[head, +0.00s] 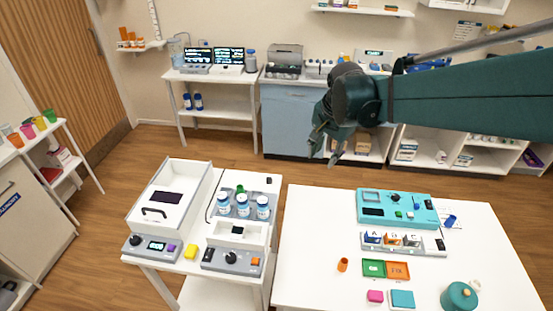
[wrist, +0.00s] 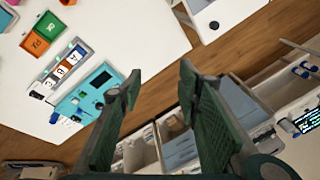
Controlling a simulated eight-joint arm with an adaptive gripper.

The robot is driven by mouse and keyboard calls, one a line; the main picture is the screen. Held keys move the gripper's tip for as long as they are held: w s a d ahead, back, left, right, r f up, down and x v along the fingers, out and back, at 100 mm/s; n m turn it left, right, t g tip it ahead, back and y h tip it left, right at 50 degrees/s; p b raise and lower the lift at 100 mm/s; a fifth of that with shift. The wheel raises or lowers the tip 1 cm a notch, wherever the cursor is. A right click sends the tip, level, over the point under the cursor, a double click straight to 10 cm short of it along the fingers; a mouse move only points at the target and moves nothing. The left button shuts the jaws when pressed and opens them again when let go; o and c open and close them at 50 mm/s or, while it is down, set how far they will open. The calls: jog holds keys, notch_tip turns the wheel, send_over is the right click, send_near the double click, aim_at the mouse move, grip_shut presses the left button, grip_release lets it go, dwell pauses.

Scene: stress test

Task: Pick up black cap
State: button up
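I cannot surely tell which thing is the black cap. One small dark piece (head: 269,180) lies at the back right corner of the left white table. Another small dark piece (head: 440,244) is at the right end of the A-B-C rack (head: 375,249) on the right table. My gripper (head: 327,151) is raised in the air behind the tables, fingers pointing down. In the wrist view my gripper (wrist: 160,78) is open, with nothing between its fingers; floor and table edge show past them.
The right white table (head: 310,225) holds a teal device (head: 375,209), green tray (head: 374,268), orange tray (head: 398,270), orange vial (head: 343,265) and teal pot (head: 459,297). The left table holds a white box (head: 170,190) and several blue-white bottles (head: 243,205). Counters stand behind.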

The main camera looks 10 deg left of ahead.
jog(key=w+a+f+m+g+p, duration=0.1)
jog(key=w+a+f+m, duration=0.1)
jog(key=w+a+f, duration=0.7)
jog(key=m+g+p, duration=0.2)
jog(key=m, duration=0.1)
send_over(269, 179)
jog(key=shift+h, duration=0.4)
jog(key=f, duration=0.8)
jog(key=shift+w+d+f, duration=0.15)
jog(key=shift+d+f, duration=0.05)
jog(key=shift+f, duration=0.15)
jog(key=shift+f, duration=1.25)
jog(key=shift+f, duration=0.15)
jog(key=shift+a+f, duration=0.2)
jog(key=shift+f, duration=2.25)
